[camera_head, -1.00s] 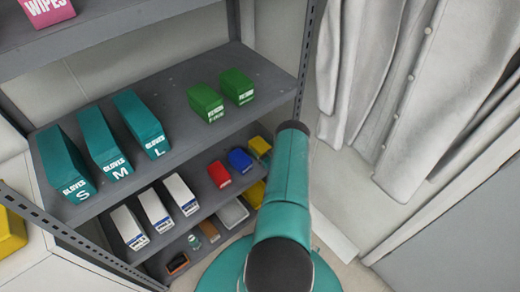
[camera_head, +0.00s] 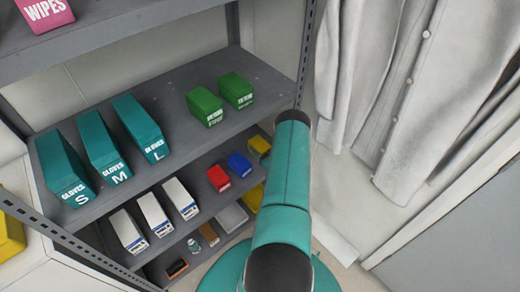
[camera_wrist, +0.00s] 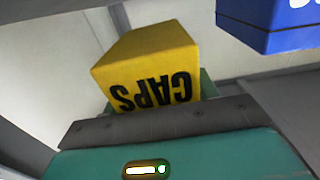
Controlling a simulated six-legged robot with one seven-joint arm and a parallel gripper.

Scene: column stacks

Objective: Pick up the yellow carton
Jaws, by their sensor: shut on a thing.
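The yellow carton (camera_wrist: 150,60), with "CAPS" upside down on its face, fills the middle of the wrist view. In the head view the yellow carton (camera_head: 259,145) shows small beside the blue carton, near the end of my arm. My gripper (camera_wrist: 158,113) is shut on the yellow carton; its grey edge and teal body cover the carton's lower part. In the head view my gripper is hidden behind my arm.
A blue carton (camera_head: 239,164) stands close on the left, also in the wrist view (camera_wrist: 275,20). A red carton (camera_head: 218,178) is further left. The shelf with green boxes (camera_head: 205,106) lies above. A shelf post (camera_head: 304,60) and hanging coats (camera_head: 400,80) are right.

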